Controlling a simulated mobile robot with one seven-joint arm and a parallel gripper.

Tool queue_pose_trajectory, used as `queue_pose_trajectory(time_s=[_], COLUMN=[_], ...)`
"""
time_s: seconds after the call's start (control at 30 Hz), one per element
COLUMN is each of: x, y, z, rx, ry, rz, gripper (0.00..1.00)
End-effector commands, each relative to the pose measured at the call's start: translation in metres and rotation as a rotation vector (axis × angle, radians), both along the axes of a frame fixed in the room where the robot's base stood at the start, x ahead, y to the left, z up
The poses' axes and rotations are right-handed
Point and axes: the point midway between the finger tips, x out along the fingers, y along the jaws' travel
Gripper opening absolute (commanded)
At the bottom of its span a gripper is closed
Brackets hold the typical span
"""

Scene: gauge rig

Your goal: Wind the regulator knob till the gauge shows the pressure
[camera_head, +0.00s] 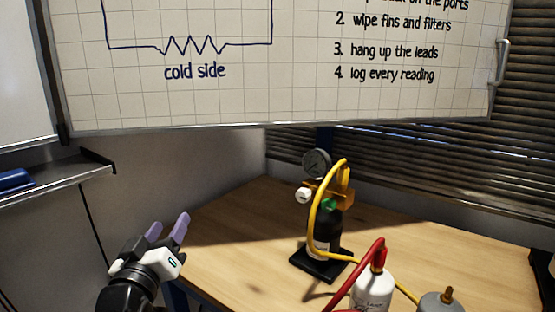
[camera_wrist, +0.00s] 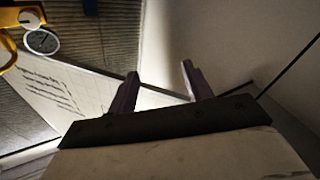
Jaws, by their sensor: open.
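The round gauge (camera_head: 317,163) sits on top of a dark cylinder rig (camera_head: 325,235) with brass fittings, on the wooden bench. The white regulator knob (camera_head: 304,195) sticks out below the gauge on the left side of the rig. In the wrist view the gauge (camera_wrist: 42,41) and the white knob (camera_wrist: 30,19) show at the upper left. The needle is too small to read surely. My gripper (camera_head: 168,229) is open and empty, left of the rig and clear of the knob. Its two purple fingers also show in the wrist view (camera_wrist: 161,90).
A yellow hose (camera_head: 314,220) loops down the rig. A white bottle (camera_head: 373,291) with a red hose (camera_head: 358,272) and a grey canister (camera_head: 441,302) stand at the front right. A whiteboard (camera_head: 290,95) hangs behind. The bench (camera_head: 235,235) left of the rig is clear.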

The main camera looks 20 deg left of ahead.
Motion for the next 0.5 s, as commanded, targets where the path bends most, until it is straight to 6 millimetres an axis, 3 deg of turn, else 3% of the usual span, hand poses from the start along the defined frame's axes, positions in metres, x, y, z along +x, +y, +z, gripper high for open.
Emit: queue_pose_trajectory(time_s=[0.03, 0.2, 0.3, 0.5], x=[0.014, 0.043, 0.050, 0.053], y=[-0.018, -0.081, -0.112, -0.147], z=[0.014, 0.015, 0.015, 0.013], rx=[-0.039, -0.150, -0.200, -0.255], ry=[0.024, 0.086, 0.116, 0.145], rz=[-0.085, -0.353, -0.479, -0.622], gripper=[0.50, 0.50, 0.50, 0.50])
